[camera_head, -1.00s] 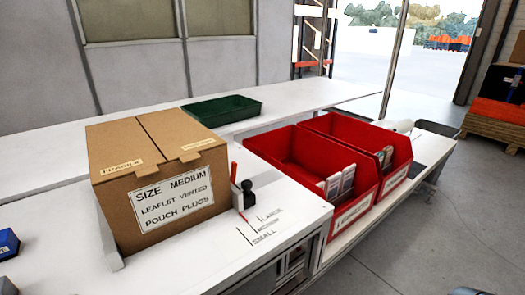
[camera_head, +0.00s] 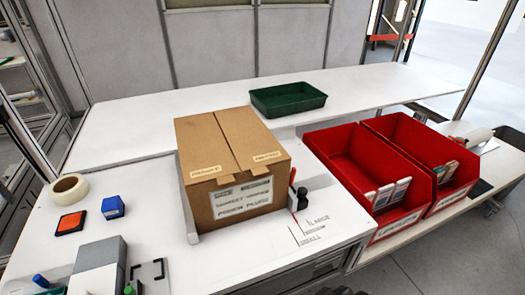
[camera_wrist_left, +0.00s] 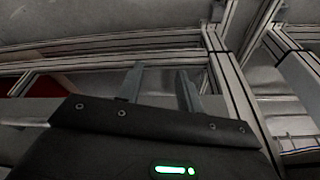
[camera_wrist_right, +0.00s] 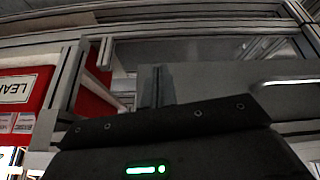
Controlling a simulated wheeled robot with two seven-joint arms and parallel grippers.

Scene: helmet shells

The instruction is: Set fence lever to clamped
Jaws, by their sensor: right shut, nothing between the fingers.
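In the head view the fence lever (camera_head: 293,178), a thin upright red handle, stands at the right front corner of a cardboard box (camera_head: 231,171). A black knob (camera_head: 302,197) sits right beside it. Size lines with lettering are printed on the white bench (camera_head: 262,246) just in front. Neither gripper shows in the head view. My left gripper (camera_wrist_left: 160,72) shows in its wrist view with the fingers apart and nothing between them. My right gripper (camera_wrist_right: 157,70) shows in its wrist view with the fingers together and empty. Both wrist views face metal framing; neither shows the lever.
Two red bins (camera_head: 385,170) with small cartons stand right of the lever. A green tray (camera_head: 287,98) lies on the back shelf. Tape roll (camera_head: 68,188), blue block (camera_head: 113,207), orange-topped pad (camera_head: 70,223) and grey blocks (camera_head: 99,268) lie at left. Bench before the box is clear.

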